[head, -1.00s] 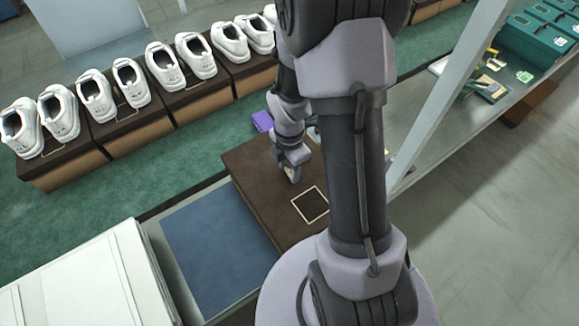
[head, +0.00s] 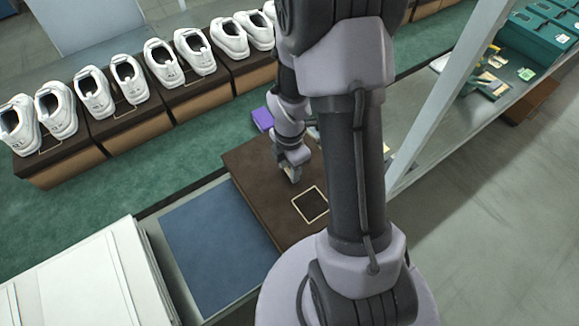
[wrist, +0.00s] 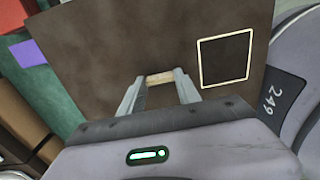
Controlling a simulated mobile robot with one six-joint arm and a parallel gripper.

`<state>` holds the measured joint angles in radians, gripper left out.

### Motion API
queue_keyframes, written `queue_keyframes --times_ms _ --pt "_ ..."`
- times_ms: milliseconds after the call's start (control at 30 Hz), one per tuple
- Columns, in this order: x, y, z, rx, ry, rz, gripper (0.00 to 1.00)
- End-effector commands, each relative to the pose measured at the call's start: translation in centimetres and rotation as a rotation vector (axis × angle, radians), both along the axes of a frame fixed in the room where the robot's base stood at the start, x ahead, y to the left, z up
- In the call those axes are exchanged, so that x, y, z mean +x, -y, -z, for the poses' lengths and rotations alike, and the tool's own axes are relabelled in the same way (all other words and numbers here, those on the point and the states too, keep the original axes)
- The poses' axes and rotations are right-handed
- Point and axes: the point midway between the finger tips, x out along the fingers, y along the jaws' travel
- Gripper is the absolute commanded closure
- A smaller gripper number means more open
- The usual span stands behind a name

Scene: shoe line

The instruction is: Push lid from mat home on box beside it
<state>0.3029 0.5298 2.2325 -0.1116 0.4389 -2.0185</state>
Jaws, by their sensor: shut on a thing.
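The dark brown lid (head: 250,180), marked with a pale square outline, lies beside the blue mat (head: 212,245), over the place of the box. The mat is bare. The box's walls are hidden, so I cannot tell whether the lid is fully seated. The lid also fills the upper wrist view (wrist: 110,50). My gripper (head: 291,178) points down at the lid's top, left of the square outline. In the wrist view its fingers (wrist: 159,80) stand apart with a small tan piece (wrist: 159,77) between them. Whether that piece touches the lid is unclear.
White shoes (head: 165,62) stand in pairs on brown boxes along the green surface (head: 150,160). A purple item (head: 262,118) lies beyond the lid. White panels (head: 85,280) are at lower left. A pale post (head: 440,110) and a shelf with teal boxes (head: 540,40) are at right.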

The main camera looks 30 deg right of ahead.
Motion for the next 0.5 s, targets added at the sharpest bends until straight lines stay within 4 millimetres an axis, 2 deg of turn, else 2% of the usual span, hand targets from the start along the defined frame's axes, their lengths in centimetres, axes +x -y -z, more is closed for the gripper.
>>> queue_keyframes --times_ms 33,67,167,500 --pt "0.01 0.0 -0.02 0.0 0.0 0.0 0.93" --pt "0.0 0.0 -0.02 0.0 0.0 0.0 0.55" --pt "0.01 0.0 -0.02 0.0 0.0 0.0 0.35" --pt "0.02 0.01 -0.43 0.0 0.001 0.0 0.35"
